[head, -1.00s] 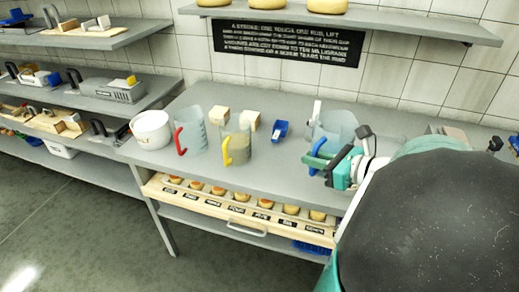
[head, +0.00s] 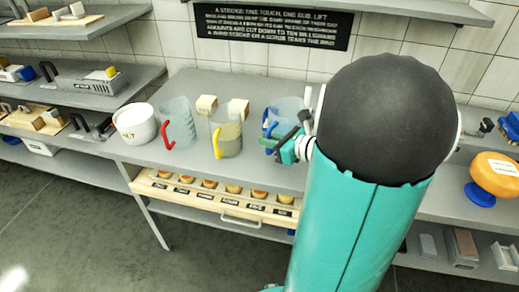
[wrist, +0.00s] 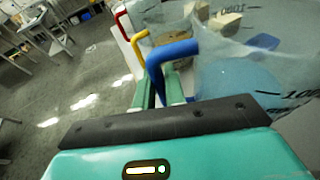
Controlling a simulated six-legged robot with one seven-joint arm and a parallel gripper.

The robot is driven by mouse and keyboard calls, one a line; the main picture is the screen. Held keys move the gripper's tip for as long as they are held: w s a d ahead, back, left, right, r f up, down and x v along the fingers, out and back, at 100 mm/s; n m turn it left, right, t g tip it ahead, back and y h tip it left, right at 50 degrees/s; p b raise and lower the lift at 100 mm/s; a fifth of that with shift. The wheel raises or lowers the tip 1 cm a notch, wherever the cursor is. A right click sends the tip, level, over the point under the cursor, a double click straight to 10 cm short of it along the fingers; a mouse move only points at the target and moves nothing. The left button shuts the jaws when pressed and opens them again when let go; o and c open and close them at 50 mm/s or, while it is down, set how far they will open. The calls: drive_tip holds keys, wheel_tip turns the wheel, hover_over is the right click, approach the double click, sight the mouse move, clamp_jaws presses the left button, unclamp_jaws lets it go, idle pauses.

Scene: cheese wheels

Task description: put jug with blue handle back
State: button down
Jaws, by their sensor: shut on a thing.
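The clear jug with the blue handle (head: 287,107) is at the right of the jug group on the grey worktop. My gripper (head: 284,146) is shut on its blue handle. In the wrist view the blue handle (wrist: 172,52) rises between my teal fingers, and the jug's marked clear wall (wrist: 285,75) fills the right side. Whether its base touches the worktop cannot be told. The yellow-handled jug (head: 229,138) stands just left of it, and the red-handled jug (head: 180,122) stands further left.
A white pot (head: 136,125) stands at the worktop's left end. Pale blocks (head: 206,105) sit behind the jugs. A drawer of cheese samples (head: 210,195) is below the front edge. An orange cheese wheel (head: 496,174) is far right. A black sign (head: 275,27) hangs behind.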

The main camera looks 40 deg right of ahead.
drive_tip(key=shift+w+f, duration=0.5)
drive_tip(key=shift+f, duration=0.55)
drive_tip(key=shift+w+f, duration=0.45)
drive_tip(key=shift+f, duration=0.6)
drive_tip(key=shift+w+f, duration=0.5)
drive_tip(key=shift+f, duration=0.65)
drive_tip(key=c, duration=1.5)
unclamp_jaws()
drive_tip(key=shift+f, duration=0.1)
drive_tip(key=shift+o, duration=0.2)
